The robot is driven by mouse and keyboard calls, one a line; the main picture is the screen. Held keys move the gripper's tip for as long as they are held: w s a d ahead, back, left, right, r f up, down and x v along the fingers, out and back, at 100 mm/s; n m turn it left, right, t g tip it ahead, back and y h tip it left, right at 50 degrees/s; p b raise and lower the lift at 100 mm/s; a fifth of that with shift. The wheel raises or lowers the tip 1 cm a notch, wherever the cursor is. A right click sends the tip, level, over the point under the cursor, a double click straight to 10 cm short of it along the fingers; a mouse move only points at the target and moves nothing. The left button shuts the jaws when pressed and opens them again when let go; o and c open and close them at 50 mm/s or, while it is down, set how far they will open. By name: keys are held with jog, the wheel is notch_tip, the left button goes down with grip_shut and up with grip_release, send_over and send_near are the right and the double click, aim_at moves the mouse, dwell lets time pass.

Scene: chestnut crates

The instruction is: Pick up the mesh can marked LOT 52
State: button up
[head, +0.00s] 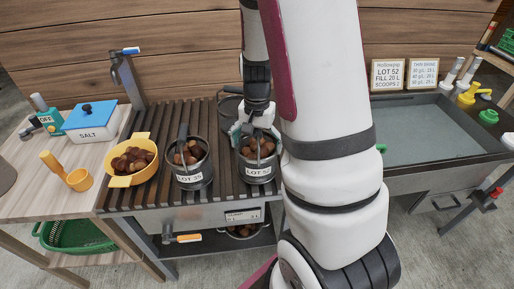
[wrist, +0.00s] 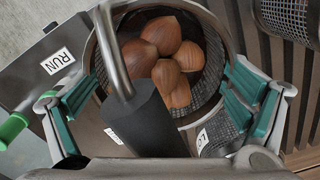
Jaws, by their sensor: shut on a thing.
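The mesh can marked LOT 52 (head: 259,174) is dark, holds brown chestnuts and is upright at the right part of the slatted bench, partly hidden by my arm. I cannot tell whether its base touches the slats. My gripper (head: 256,131) is over its top. In the wrist view the can (wrist: 213,135) shows its mesh wall, part of its label and a raised handle with a dark grip (wrist: 143,125). My gripper's teal-padded fingers (wrist: 163,103) are on opposite sides of the can, shut on it.
A yellow colander (head: 120,181), a blue-lidded salt box (head: 92,121) and a yellow scoop (head: 79,179) are further left. A water basin (head: 430,130) is at right.

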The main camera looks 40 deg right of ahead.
notch_tip(320, 180, up, 3)
jog(key=shift+w+r, duration=0.1)
jog(key=shift+r, duration=0.1)
jog(key=s+a+r+p, duration=0.1)
jog(key=s+a+p, duration=0.2)
jog(key=s+p, duration=0.7)
jog(key=s, duration=0.5)
jog(key=shift+s+a, duration=0.2)
jog(key=shift+s, duration=0.15)
